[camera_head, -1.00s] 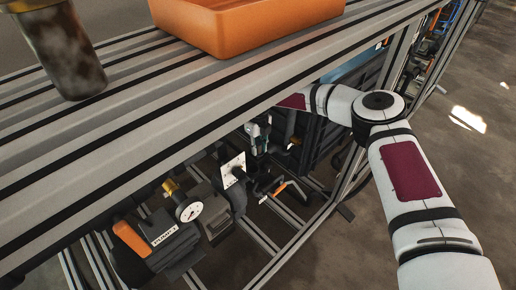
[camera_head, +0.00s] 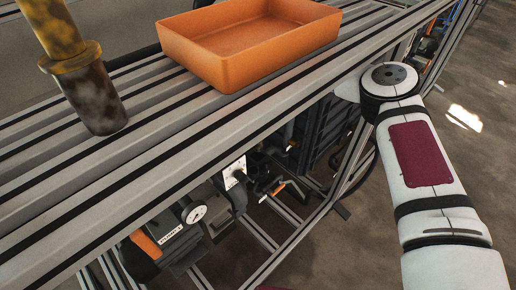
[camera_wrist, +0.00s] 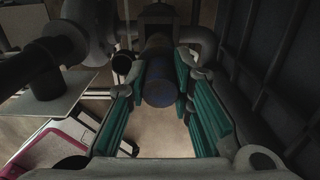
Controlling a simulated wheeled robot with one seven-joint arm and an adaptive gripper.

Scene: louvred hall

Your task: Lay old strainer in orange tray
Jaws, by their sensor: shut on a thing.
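The orange tray (camera_head: 248,42) sits on the slatted bench top in the head view. It is open, shallow and looks empty. My gripper (camera_wrist: 159,88) shows only in the wrist view, with teal pads left and right. It is shut on a dark, rounded cylindrical thing (camera_wrist: 158,86), seen nearly end-on and poorly lit, which I take to be the old strainer. Its far end is hard to make out. In the head view my gripper and the held thing are hidden.
A worn metal post (camera_head: 98,98) with a yellow upper part stands on the bench (camera_head: 150,140), left of the tray. Bare floor lies right.

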